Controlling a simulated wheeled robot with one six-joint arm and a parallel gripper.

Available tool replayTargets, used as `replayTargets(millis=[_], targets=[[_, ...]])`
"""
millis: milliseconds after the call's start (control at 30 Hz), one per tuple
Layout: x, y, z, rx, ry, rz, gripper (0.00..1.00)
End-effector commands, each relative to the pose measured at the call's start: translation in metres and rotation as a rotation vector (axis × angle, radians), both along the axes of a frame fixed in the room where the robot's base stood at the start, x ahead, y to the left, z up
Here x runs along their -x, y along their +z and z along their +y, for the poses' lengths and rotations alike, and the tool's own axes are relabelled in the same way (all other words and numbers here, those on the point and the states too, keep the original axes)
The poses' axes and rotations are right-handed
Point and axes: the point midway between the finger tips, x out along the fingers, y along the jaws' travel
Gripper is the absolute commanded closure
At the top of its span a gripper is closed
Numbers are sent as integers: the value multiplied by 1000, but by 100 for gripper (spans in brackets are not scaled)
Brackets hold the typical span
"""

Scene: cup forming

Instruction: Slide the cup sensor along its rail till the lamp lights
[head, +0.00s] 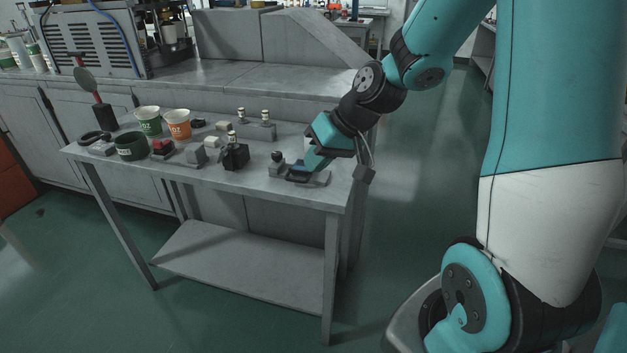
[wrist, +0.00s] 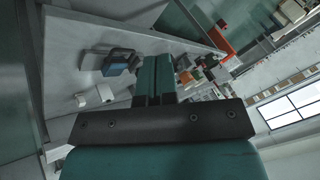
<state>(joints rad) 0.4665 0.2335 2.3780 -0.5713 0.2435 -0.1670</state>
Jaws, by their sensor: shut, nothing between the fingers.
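My gripper (head: 310,160) is shut and empty, low over the right end of the grey table. Its closed teal fingers also show in the wrist view (wrist: 156,72). A dark sensor-like block with a blue face (wrist: 118,64) is left of the fingers in the wrist view, apart from them in the picture. In the head view the blue-and-dark piece (head: 298,171) is on a flat grey base (head: 318,181), partly covered by my gripper; I cannot tell whether they touch. A small dark block with a knob (head: 276,164) stands to its left. I cannot make out a lit lamp.
On the table (head: 330,194) stand a green cup (head: 149,121), an orange cup (head: 178,125), a dark green ring-like pot (head: 130,147), a red-topped block (head: 162,148) and a black block (head: 236,157). A bench with machines is behind. The floor to the right is clear.

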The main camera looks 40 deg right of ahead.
Motion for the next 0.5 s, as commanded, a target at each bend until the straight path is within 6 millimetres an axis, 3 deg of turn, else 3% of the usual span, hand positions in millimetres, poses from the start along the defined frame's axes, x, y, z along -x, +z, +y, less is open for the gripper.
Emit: replayTargets(millis=[33,100,200,333,500], targets=[[-7,-16,-35,-13,-95,-12,100],[-13,-31,-72,-20,-188,-39,100],[-14,-45,-108,-24,-282,-66,100],[-15,-55,-128,-23,-332,-83,100],[-27,-71,-123,-24,-332,-84,100]])
